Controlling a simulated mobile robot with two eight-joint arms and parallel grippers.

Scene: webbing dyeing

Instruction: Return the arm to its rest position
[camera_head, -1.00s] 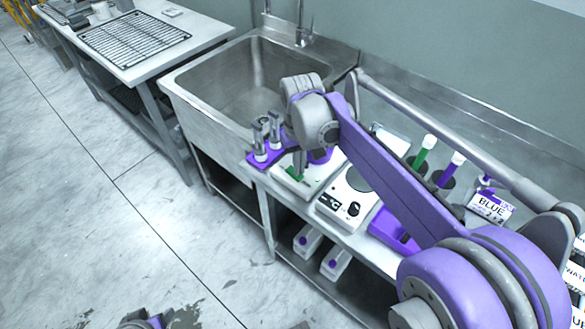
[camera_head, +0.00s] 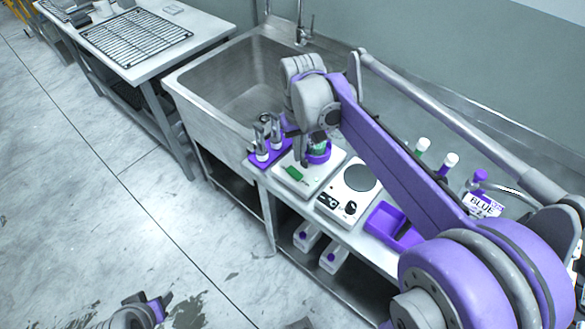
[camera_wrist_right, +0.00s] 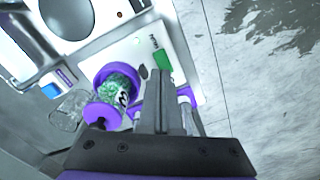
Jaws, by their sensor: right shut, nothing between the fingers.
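My right arm reaches from the lower right across the bench in the head view. My right gripper (camera_head: 304,160) points down over the white scale (camera_head: 312,181), beside a purple dish (camera_head: 318,153) holding a green-labelled container. In the right wrist view the gripper's fingers (camera_wrist_right: 167,78) are together with nothing between them.
A purple rack (camera_head: 262,156) stands left of the scale. The sink (camera_head: 190,108) is behind left. A clear beaker (camera_wrist_right: 68,113) is near the dish.

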